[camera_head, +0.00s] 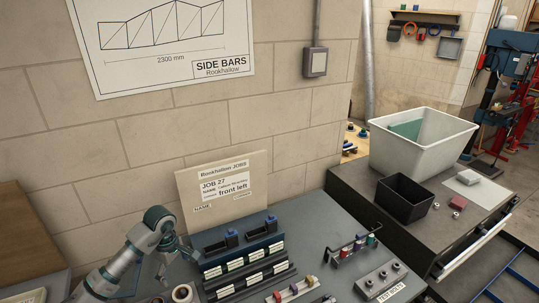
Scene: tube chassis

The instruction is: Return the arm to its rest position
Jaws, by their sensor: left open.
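My left arm comes in from the lower left, pale grey with teal joints. It bends over at its wrist, and my left gripper (178,266) points down over the left part of the grey bench top (315,225). The gripper is open, and I see nothing between its fingers. It is left of a dark rack with white labels (238,263) and above a roll of tape (182,293). Whether the fingers touch the bench is too small to tell. My right arm and gripper are not in view.
A job card board (225,190) stands behind the rack against the block wall. Small coloured parts on a stand (350,248) and a grey block with holes (380,281) are to the right. A black bin (404,203) and white crate (410,150) stand on a dark cabinet.

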